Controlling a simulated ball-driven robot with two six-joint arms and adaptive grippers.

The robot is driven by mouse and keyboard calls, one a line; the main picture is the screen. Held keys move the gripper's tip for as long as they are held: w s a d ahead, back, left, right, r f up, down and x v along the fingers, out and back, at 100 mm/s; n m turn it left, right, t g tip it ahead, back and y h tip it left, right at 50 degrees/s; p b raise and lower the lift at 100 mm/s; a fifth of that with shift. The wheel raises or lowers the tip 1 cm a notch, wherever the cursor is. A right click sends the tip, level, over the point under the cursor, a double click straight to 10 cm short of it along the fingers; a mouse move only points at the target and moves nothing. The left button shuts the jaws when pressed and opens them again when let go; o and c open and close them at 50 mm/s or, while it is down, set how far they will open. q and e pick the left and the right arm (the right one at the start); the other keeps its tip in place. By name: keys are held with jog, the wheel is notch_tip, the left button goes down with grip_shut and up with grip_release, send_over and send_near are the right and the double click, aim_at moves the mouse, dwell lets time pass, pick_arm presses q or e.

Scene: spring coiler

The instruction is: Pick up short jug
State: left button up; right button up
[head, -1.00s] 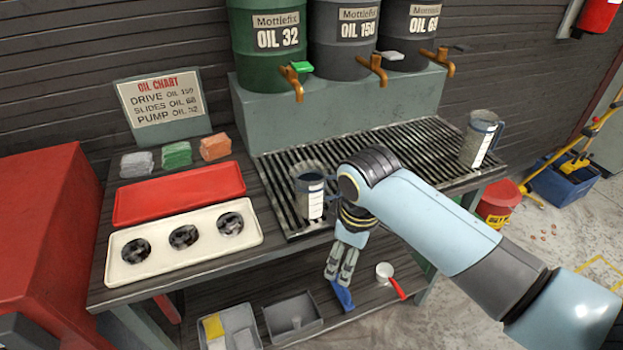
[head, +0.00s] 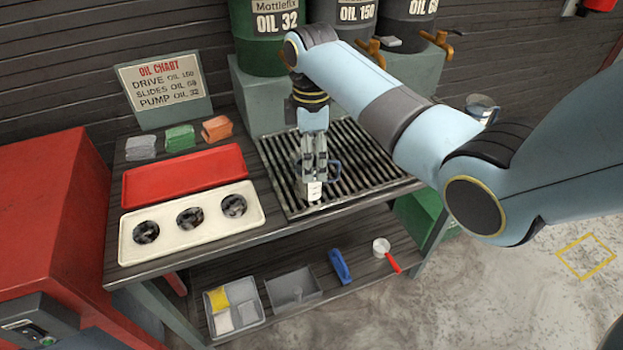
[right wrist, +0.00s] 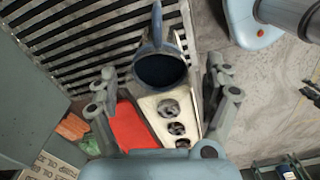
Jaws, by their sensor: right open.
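The short jug (head: 314,192), dark with a white label strip and a side handle, stands on the slatted drip grate. My right gripper (head: 315,170) points down over it and hides much of its body in the head view. In the right wrist view the jug (right wrist: 160,70) shows from above, its dark mouth open and its handle pointing to the top of the picture. The open fingers of my right gripper (right wrist: 163,85) stand apart on either side, and I see no contact.
Oil drums with taps (head: 375,50) stand behind the grate (head: 370,165). Left of it lie a red tray (head: 182,175) and a cream tray with three round holes (head: 160,245). Bins, a blue-handled tool and a red-handled scoop (head: 385,252) lie on the lower shelf.

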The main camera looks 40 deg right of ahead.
notch_tip(320, 180, down, 5)
jog(key=shift+r, duration=0.15)
jog(key=shift+c, duration=0.4)
jog(key=c, duration=1.3)
jog(key=shift+o, duration=0.2)
jog(key=shift+r, duration=0.15)
